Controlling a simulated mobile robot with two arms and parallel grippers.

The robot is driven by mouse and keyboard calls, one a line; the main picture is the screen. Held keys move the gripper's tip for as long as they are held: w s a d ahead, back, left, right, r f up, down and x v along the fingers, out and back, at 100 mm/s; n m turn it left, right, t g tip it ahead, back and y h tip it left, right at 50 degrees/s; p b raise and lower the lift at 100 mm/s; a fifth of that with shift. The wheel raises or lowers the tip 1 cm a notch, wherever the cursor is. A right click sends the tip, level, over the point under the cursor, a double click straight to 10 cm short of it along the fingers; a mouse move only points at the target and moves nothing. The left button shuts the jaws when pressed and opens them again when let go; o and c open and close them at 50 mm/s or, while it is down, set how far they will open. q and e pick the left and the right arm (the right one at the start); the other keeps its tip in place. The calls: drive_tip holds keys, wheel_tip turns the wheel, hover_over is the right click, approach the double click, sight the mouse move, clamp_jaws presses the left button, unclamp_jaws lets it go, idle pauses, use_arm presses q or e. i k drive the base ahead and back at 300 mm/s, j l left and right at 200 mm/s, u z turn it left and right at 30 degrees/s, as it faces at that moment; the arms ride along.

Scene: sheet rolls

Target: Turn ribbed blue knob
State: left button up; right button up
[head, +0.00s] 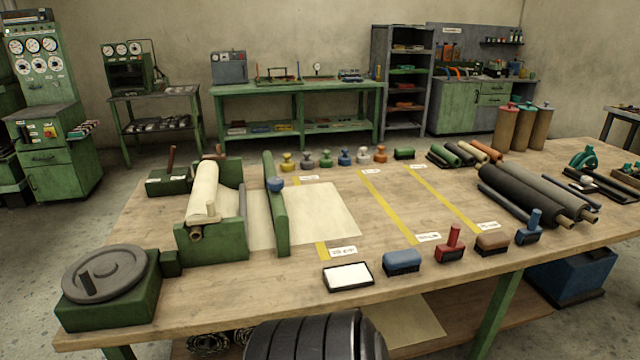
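A blue knob (275,184) sits on top of the green upright bar (275,205) of the sheet-roll device, near the table's left middle. Its ribs are too small to make out clearly. Another small blue knob-like piece (345,158) stands in the row along the table's far side. The green device holds a cream sheet roll (202,192), and a cream sheet (318,214) lies flat to the right of the bar. Neither of my grippers is in view.
A grey handwheel (104,272) on a green base stands at the front left. A white pad (348,276), blue block (403,261) and red-handled tool (450,245) line the front edge. Dark rolls (535,190) lie at right. The table's middle, between yellow strips (385,205), is clear.

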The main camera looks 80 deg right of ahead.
sight(275, 184)
drive_tip(key=z, duration=3.5)
